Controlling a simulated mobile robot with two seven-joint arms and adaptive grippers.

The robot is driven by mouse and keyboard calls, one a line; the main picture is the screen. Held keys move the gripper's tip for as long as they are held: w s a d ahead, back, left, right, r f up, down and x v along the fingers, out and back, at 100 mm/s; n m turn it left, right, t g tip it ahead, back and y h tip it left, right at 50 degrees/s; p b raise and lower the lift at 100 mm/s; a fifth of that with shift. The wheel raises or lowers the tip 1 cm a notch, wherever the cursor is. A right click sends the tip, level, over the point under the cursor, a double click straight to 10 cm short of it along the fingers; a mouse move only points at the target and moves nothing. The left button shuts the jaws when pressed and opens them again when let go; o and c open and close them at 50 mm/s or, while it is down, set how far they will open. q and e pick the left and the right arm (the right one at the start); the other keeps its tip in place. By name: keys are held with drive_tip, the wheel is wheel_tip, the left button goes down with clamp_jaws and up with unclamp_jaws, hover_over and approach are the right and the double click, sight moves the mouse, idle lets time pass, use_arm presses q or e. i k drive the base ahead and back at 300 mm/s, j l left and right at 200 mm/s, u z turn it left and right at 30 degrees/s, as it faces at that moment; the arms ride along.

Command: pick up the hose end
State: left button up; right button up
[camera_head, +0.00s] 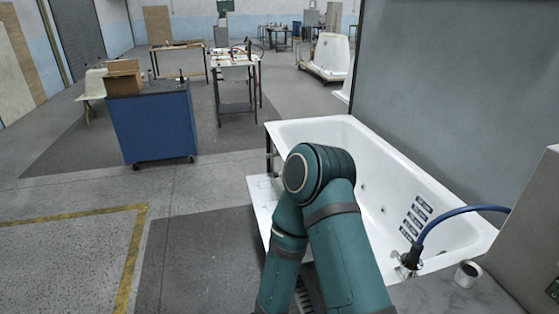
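A blue hose (455,212) arcs out from a grey box at the right edge. Its end (408,262) is a metal fitting that hangs or rests by the near rim of a white bathtub shell (440,180); I cannot tell whether it touches the rim. One of my teal arms is folded up in the middle of the view, with its elbow in front of the tub. It hides part of the tub's near side and lies left of the hose end. Neither of my grippers shows.
The grey box (525,235) and a small white cup (467,274) stand close to the hose end. A grey panel (460,80) rises behind the tub. A blue cabinet (155,125) and workbenches stand farther back. The floor at left is free.

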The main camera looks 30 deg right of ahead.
sight(418, 247)
drive_tip(key=i, duration=1.5)
drive_tip(key=i+z, duration=0.2)
drive_tip(key=z, duration=0.2)
drive_tip(key=i+z, duration=0.15)
drive_tip(key=z, duration=0.25)
drive_tip(key=i+j+z, duration=0.15)
drive_tip(key=z, duration=1.9)
